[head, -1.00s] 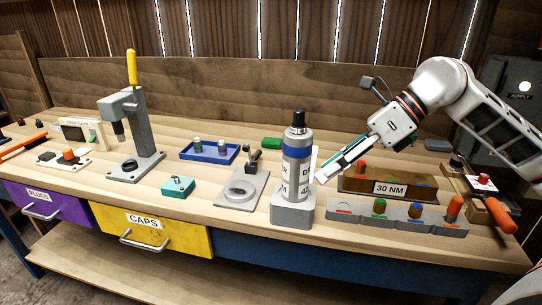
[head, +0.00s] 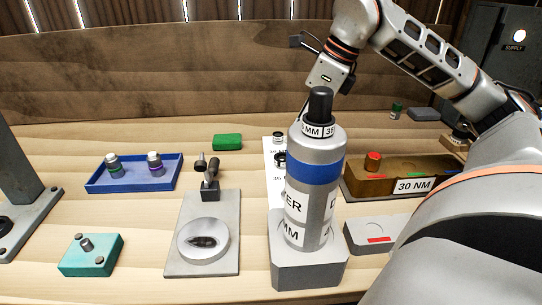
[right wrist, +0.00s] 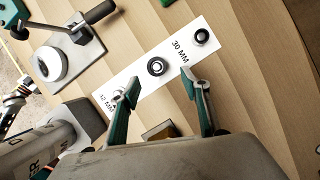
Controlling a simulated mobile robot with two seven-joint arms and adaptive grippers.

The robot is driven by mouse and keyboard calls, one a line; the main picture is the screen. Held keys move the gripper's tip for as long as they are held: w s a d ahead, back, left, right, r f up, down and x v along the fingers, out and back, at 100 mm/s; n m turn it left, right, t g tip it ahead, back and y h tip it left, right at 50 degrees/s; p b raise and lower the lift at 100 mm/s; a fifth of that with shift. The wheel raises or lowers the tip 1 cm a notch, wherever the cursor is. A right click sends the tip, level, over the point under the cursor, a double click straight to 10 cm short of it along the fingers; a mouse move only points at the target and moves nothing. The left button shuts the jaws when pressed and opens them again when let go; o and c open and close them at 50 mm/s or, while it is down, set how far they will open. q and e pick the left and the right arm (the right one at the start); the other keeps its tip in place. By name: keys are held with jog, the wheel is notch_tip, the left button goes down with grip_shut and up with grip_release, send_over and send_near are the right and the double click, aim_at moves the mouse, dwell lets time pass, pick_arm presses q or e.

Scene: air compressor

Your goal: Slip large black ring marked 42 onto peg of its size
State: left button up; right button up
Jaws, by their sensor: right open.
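A white card (right wrist: 148,69) with size labels lies on the bench. In the right wrist view, a small black ring (right wrist: 202,37) sits by the "30 MM" label and a bigger black ring (right wrist: 157,67) sits mid-card. The card's near label seems to end in "2 MM"; a dark round piece (right wrist: 118,95) there is mostly behind a finger, so I cannot read a 42 on it. My right gripper (right wrist: 160,85) is open and empty above the card. In the head view the grey cylinder (head: 316,180), with black top and blue band, hides my right fingers. My left gripper is not in view.
The cylinder stands upright in a grey base (head: 308,268), close by my right gripper. A fixture plate (head: 184,255) is left of the card, with a blue tray (head: 135,184) and teal block (head: 88,258) further left. A brown "30 NM" box (head: 360,180) is right.

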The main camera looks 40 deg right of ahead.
aim_at(282, 158)
jog(key=shift+w+a+f+b, duration=0.1)
jog(key=shift+a+f+b, duration=0.1)
jog(key=shift+f, duration=0.35)
jog(key=shift+a+f+b, duration=0.1)
jog(key=shift+f+b, duration=0.05)
jog(key=shift+f, duration=0.35)
jog(key=b+x, duration=0.1)
jog(key=x, duration=0.3)
jog(key=shift+a+f, duration=0.2)
jog(key=shift+f, duration=0.05)
jog(key=shift+w+f+b, duration=0.1)
jog(key=shift+f+b, duration=0.15)
jog(key=shift+b, duration=0.1)
jog(key=shift+a, duration=0.1)
jog(key=c, duration=0.9)
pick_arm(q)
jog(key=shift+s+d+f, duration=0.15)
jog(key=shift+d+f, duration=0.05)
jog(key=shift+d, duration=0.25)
pick_arm(e)
jog(key=shift+o, duration=0.2)
